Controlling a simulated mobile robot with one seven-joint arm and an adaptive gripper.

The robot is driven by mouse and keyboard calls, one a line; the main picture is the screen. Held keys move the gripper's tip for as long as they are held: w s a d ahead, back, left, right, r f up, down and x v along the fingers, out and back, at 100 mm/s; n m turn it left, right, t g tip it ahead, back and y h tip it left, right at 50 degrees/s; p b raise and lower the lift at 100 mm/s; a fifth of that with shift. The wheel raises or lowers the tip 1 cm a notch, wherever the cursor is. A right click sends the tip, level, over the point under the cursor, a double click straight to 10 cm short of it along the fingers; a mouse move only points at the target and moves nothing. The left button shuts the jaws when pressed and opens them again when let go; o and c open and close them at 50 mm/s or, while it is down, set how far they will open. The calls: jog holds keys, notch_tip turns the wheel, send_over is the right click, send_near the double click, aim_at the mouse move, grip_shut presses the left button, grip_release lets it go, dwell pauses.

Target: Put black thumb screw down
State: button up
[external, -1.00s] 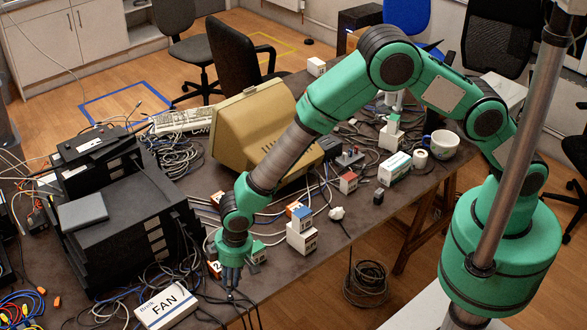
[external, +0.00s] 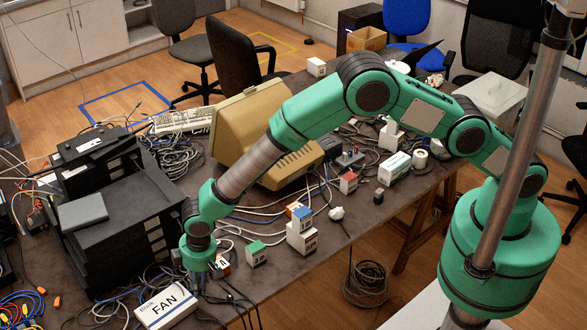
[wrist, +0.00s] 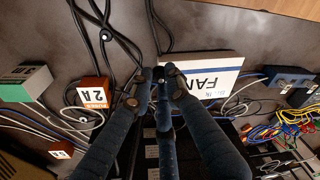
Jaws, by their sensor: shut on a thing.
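My gripper (wrist: 157,84) has its dark blue fingers closed together in the wrist view. They are shut on a small dark thing, the black thumb screw (wrist: 158,74), which is mostly hidden between the fingertips. In the external view my gripper (external: 197,287) points down over the front left of the table (external: 330,232), just right of the black stacked equipment. The screw is too small to make out there. The white FAN box (wrist: 211,75) lies close to the fingertips in the wrist view.
The FAN box (external: 167,305) is beside my gripper in the external view. Black cables (wrist: 108,35) run near the fingertips. An orange-and-white box marked 2A (wrist: 92,92) and a green-topped box (wrist: 25,84) stand nearby. Black stacked equipment (external: 120,215) stands at the left.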

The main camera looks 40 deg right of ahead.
send_over(179, 302)
jog(key=shift+s+f, duration=0.15)
jog(key=shift+f, duration=0.15)
jog(key=shift+d, duration=0.1)
jog(key=shift+f+b, duration=0.4)
jog(key=shift+f, duration=1.35)
jog(key=shift+f, duration=0.1)
jog(key=o, duration=0.7)
jog(key=shift+o, duration=0.2)
notch_tip(179, 302, up, 12)
jog(key=s+d+p, duration=0.1)
jog(key=shift+s+d, duration=0.15)
